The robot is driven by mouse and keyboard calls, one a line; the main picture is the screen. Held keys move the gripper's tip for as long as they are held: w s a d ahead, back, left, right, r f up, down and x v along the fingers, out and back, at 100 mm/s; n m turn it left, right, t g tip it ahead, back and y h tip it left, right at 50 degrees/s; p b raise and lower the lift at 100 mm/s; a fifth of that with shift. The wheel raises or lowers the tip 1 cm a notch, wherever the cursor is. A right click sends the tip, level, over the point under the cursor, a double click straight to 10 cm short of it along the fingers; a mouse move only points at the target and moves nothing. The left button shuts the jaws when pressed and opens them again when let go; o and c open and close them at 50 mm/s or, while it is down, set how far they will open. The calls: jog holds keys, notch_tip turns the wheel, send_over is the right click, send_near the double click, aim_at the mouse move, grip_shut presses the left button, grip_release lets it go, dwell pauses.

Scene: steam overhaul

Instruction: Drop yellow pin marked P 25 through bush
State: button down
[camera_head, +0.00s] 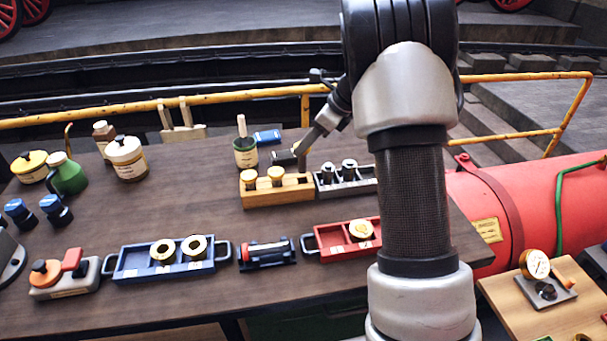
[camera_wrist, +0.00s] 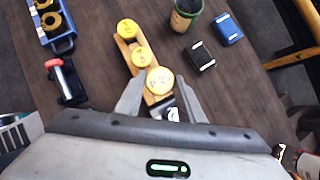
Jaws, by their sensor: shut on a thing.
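My gripper (camera_wrist: 158,92) is shut on a round yellow-topped pin (camera_wrist: 160,80), whose cap reads "P 2" with the last digit unclear. The pin looks larger than its neighbours, so it seems raised above the wooden rack (camera_head: 290,191); its lower end is hidden. In the head view my gripper (camera_head: 303,150) is over the rack's right end. Two other yellow pins (camera_head: 248,178) (camera_head: 276,174) stand in the rack.
A dark-blue fixture (camera_head: 266,254) stands between the blue tray and a red tray (camera_head: 340,256). A green cup (camera_head: 245,155) and boxes stand behind. Bare table lies left of the wooden rack.

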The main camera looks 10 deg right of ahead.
aim_at(302, 159)
jog(key=shift+f, duration=3.55)
jog(key=shift+f+b, duration=0.1)
jog(key=shift+b, duration=0.25)
jog(key=c, duration=1.2)
grip_release()
jog(key=shift+f, duration=0.1)
